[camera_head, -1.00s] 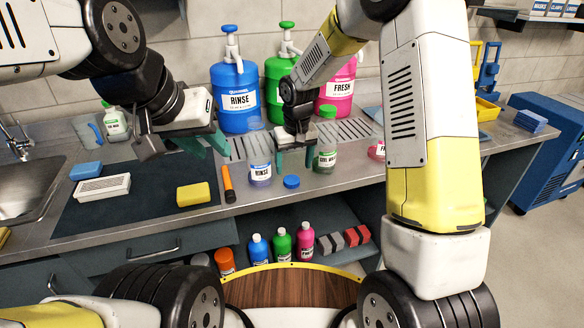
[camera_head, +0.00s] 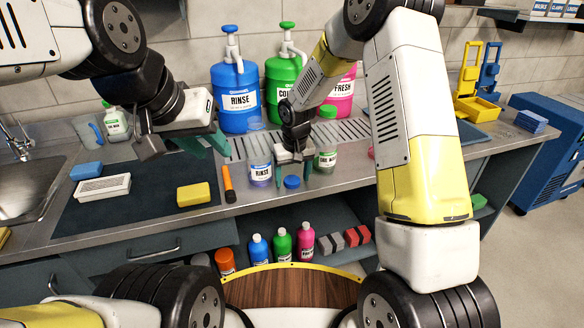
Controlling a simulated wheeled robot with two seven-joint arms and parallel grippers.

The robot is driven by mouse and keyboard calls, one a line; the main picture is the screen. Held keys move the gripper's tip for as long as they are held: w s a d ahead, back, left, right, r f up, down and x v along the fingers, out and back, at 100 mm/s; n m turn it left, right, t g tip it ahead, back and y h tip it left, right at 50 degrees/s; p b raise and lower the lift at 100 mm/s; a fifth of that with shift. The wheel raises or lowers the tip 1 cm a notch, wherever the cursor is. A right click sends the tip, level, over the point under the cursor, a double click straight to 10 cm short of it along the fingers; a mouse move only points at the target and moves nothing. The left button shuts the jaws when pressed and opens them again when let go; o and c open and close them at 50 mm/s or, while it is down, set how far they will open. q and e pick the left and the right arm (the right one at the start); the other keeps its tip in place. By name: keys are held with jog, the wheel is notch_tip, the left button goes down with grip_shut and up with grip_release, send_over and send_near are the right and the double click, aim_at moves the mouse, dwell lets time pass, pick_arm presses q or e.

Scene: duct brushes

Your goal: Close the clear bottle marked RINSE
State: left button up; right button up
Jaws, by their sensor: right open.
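The clear bottle marked RINSE (camera_head: 260,174) stands upright on the counter with blue liquid low inside. No cap shows on its top. A blue cap (camera_head: 292,182) lies on the counter just right of the bottle. My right gripper (camera_head: 292,178) points down over the cap, open, with one green finger to either side of it; whether the fingers touch it I cannot tell. My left gripper (camera_head: 214,143) hangs over the back of the dark mat, left of the bottle. Its green fingers overlap in view, so their opening is unclear.
A green-capped clear bottle (camera_head: 326,153) stands close right of my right gripper. Large pump jugs, including a blue RINSE jug (camera_head: 237,98), stand behind. The counter's front edge is close to the cap.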

aim_at(292, 179)
jog(key=c, duration=1.4)
jog(key=shift+r, duration=0.1)
jog(key=shift+r, duration=0.65)
notch_tip(292, 179, up, 2)
jog(key=shift+r, duration=0.2)
jog(key=s+r, duration=0.1)
jog(key=s, duration=1.5)
jog(key=shift+d, duration=0.15)
